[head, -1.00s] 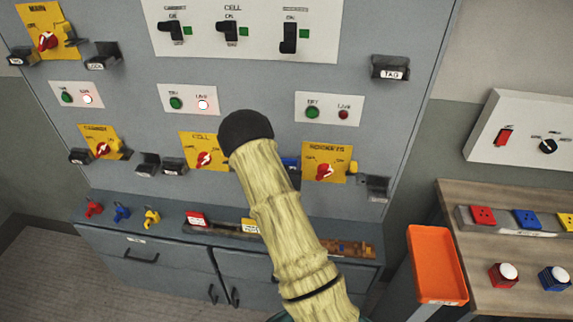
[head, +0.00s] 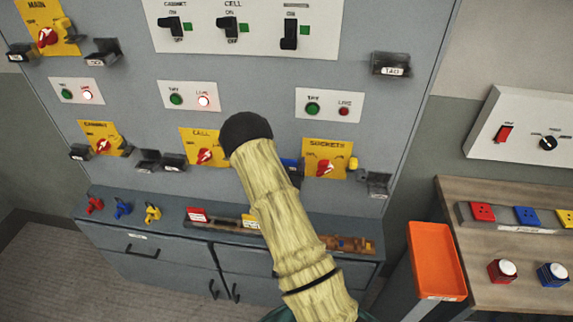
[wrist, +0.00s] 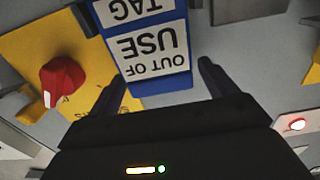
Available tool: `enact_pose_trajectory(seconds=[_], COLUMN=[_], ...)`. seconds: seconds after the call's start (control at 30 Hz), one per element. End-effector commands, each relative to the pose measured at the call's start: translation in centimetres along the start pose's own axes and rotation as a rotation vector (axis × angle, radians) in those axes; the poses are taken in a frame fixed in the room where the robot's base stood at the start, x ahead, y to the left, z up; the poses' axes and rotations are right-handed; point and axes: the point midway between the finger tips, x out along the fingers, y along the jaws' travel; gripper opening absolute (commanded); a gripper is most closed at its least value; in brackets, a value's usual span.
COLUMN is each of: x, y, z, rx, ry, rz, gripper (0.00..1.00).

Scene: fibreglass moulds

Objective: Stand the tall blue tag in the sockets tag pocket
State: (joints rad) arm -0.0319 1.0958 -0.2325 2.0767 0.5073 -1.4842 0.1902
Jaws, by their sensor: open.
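The tall blue tag (wrist: 150,45), with a white "OUT OF USE" label, shows upside down in the wrist view. A small blue part of it (head: 291,166) shows in the head view, left of the yellow sockets plate (head: 327,157). My gripper (wrist: 165,88) is open, with one dark finger on each side of the tag's upper end and gaps between. A dark bracket (wrist: 86,18) borders the tag; the tag's lower end is out of frame, so I cannot tell how it is seated. In the head view my arm hides the gripper.
A dark holder (head: 379,185) is right of the sockets plate, and a TAG holder (head: 391,65) is above. The sockets' red switch (wrist: 62,78) is close beside my gripper. A ledge with padlocks (head: 122,210) runs below. An orange tray (head: 436,262) is at right.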

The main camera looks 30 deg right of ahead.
Motion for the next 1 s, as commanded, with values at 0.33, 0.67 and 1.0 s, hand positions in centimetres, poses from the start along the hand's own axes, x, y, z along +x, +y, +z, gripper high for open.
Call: enact_pose_trajectory(seconds=[0.33,0.67,1.0], x=[-2.6,-8.7,-12.0], y=[-0.1,-0.1,0.0], z=[0.1,0.1,-0.2], rx=[-0.001,0.000,0.001], ry=[-0.003,-0.003,0.000], rz=[-0.001,-0.002,-0.001], gripper=[0.85,0.85,0.85])
